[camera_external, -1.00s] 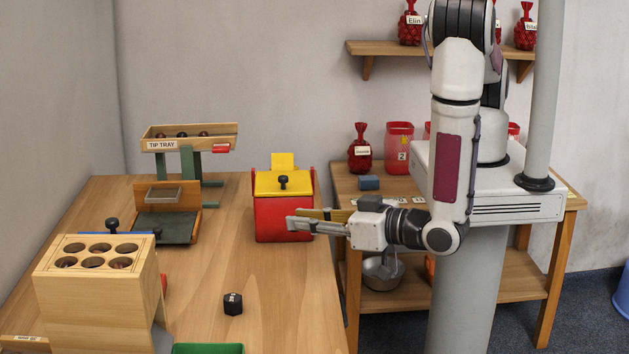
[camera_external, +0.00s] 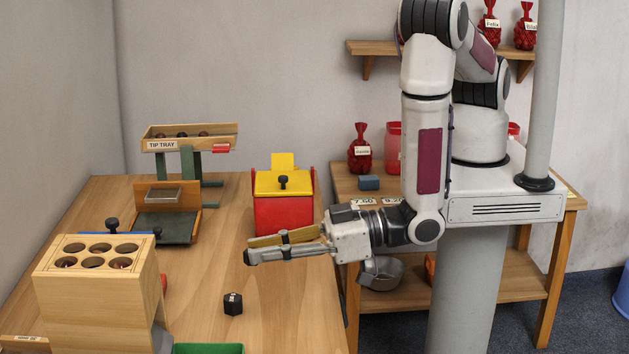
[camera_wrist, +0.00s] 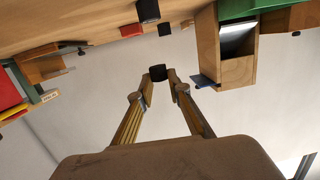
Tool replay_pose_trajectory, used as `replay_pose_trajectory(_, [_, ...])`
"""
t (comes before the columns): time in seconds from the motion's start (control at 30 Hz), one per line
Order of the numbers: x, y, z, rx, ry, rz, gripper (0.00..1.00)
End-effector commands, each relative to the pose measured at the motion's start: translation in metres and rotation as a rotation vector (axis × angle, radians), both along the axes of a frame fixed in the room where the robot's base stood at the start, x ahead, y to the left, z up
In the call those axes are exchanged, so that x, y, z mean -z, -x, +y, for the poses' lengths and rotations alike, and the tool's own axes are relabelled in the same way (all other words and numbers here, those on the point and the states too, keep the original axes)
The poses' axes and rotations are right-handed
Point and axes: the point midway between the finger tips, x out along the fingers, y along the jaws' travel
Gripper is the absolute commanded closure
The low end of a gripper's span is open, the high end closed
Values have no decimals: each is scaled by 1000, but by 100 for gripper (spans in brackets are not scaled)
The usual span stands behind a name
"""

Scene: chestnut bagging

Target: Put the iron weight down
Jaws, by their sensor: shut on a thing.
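My gripper (camera_external: 254,249) is over the right part of the wooden table, in front of the red box. Its long fingers point left and are shut on a small dark thing, which I take for the iron weight (camera_external: 250,258). In the wrist view the dark weight (camera_wrist: 157,73) sits between the two fingertips. It looks clear of the table. Its label side is not visible. A similar dark block (camera_external: 233,303) with a white mark stands on the table nearer the camera.
The red box (camera_external: 285,217) with a yellow lid stands behind the gripper. A wooden block with holes (camera_external: 95,295) is at left, a green tray (camera_external: 208,349) at the front edge. The tip tray (camera_external: 190,143) stands at the back. Bare table (camera_external: 200,265) lies left of the fingers.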

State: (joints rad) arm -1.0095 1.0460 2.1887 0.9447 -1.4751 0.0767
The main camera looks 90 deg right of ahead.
Motion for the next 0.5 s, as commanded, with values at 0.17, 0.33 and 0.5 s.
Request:
replay_pose_trajectory(0.17, [-11,-19,0,-66,-2,-2,100])
replay_pose_trajectory(0.33, [-22,-36,-4,-126,-1,-2,100])
replay_pose_trajectory(0.5, [-35,-53,-13,-177,-2,-2,100])
